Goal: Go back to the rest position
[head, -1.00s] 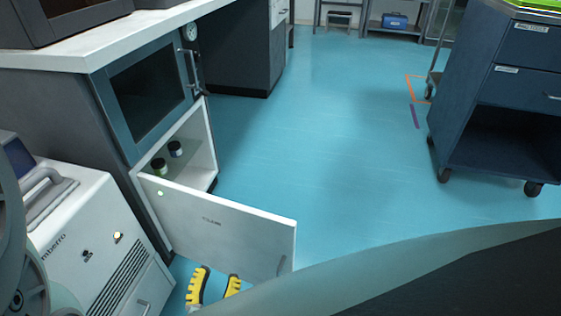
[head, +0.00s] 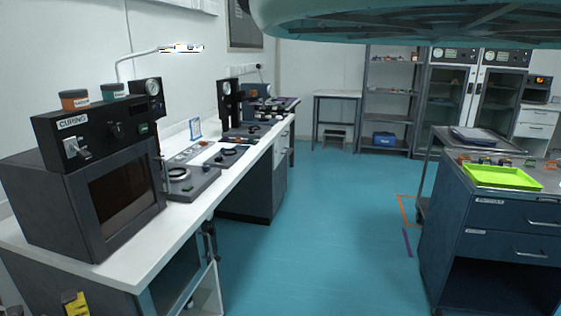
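A large pale teal part of my own arm spans the top right of the view.
A curing oven (head: 100,190) stands on the left bench, with instruments behind it. Below, a cabinet (head: 204,290) shows partly. A dark blue drawer cart (head: 490,235) with a green tray (head: 503,178) stands right. The blue floor (head: 320,230) between is clear.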

